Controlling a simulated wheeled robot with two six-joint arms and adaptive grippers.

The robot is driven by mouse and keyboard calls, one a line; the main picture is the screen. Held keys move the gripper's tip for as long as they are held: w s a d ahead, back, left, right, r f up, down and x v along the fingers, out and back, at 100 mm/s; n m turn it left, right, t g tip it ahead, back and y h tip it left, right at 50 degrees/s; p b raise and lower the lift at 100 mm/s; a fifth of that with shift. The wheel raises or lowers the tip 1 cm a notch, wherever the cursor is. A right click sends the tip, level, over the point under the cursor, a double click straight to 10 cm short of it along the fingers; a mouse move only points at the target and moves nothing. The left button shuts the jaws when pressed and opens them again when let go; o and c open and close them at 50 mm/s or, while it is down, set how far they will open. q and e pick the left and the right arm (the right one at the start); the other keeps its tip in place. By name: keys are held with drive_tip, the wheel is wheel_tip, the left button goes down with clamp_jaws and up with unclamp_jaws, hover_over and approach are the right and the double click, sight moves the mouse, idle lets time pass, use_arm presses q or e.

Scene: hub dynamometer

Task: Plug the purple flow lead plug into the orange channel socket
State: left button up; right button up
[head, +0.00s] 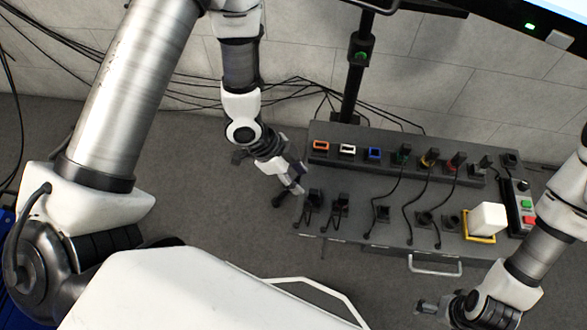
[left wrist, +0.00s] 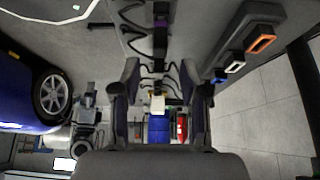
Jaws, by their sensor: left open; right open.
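The orange channel socket (head: 321,146) is at the left end of the raised back row of the dark bench, and it also shows at upper right in the left wrist view (left wrist: 261,45). A dark plug with a purple mark (left wrist: 160,22), apparently the purple flow lead plug, stands near the top middle of the left wrist view, beyond my fingertips. Its colour cannot be told in the head view. My left gripper (head: 298,186) is open and empty at the bench's left end, beside the parked plugs; its spread fingers show in the wrist view (left wrist: 160,70). My right gripper (head: 428,307) is empty and open, in front of the bench.
White (head: 347,150) and blue (head: 375,153) sockets are right of the orange one. Several plugs with black cables stand along the bench. A white block (head: 487,219) and a button box (head: 522,207) are at right. A blue car (left wrist: 30,90) shows in the wrist view.

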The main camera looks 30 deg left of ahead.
sight(310, 191)
use_arm(q)
drive_tip(key=b+x, duration=0.3)
drive_tip(key=x, duration=0.4)
drive_tip(key=shift+f, duration=0.2)
drive_tip(key=shift+w+d+f+b, duration=0.1)
drive_tip(key=shift+d+f+b, duration=0.1)
drive_tip(key=shift+f+b, duration=0.15)
clamp_jaws()
drive_tip(key=shift+r, duration=0.1)
drive_tip(key=shift+r+p, duration=3.5)
drive_tip(key=shift+p, duration=0.25)
